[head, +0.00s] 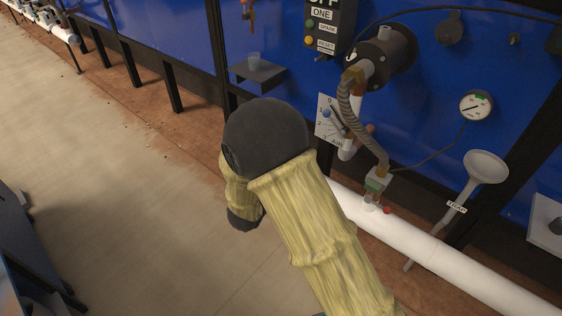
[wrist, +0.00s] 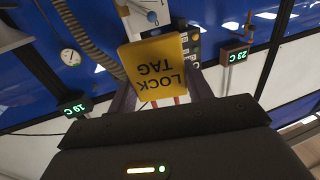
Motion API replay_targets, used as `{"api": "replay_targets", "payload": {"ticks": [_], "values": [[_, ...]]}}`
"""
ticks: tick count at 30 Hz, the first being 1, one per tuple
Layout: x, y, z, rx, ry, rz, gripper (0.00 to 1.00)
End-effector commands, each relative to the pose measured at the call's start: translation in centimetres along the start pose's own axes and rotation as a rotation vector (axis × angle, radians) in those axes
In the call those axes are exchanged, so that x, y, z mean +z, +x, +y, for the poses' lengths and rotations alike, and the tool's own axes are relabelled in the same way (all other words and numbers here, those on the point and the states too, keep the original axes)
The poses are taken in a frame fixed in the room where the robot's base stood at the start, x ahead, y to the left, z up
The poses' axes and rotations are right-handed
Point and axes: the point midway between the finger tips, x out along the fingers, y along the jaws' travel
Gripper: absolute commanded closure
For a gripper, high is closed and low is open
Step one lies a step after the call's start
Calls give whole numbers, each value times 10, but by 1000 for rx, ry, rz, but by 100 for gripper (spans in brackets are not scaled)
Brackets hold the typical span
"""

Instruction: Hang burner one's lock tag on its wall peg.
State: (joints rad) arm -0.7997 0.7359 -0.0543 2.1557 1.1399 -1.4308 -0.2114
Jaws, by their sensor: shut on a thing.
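The yellow lock tag (wrist: 158,68) is in the wrist view, its "LOCK TAG" lettering upside down. My gripper (wrist: 160,96) is shut on it, with a dark finger on either side. In the head view my own arm hides the gripper and the tag. Burner one's black control box (head: 328,28), marked "ONE", is on the blue wall at the top. The burner's dark round body (head: 388,58) is to its right. A small orange item (head: 251,14) is on the wall at the top edge; I cannot tell whether it is the peg.
A ribbed hose (head: 358,120) runs down to a white pipe (head: 430,252) along the wall's foot. A gauge (head: 476,105) and a funnel (head: 486,166) are at right.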

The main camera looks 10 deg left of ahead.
Motion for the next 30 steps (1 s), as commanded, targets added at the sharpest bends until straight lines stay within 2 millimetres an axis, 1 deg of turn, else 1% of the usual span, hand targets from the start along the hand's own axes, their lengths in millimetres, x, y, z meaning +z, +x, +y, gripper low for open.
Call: {"api": "replay_targets", "payload": {"ticks": [1, 8, 10, 15, 18, 24, 30], "values": [[2, 7, 1, -13, -1, -1, 72], [12, 38, 3, -109, -2, -1, 72], [17, 50, 5, -148, -2, -1, 72], [36, 80, 14, -265, -2, -4, 72], [48, 94, 20, -341, -2, -4, 72], [75, 113, 39, -496, 0, -4, 72], [103, 119, 63, -653, 1, -4, 72]]}}
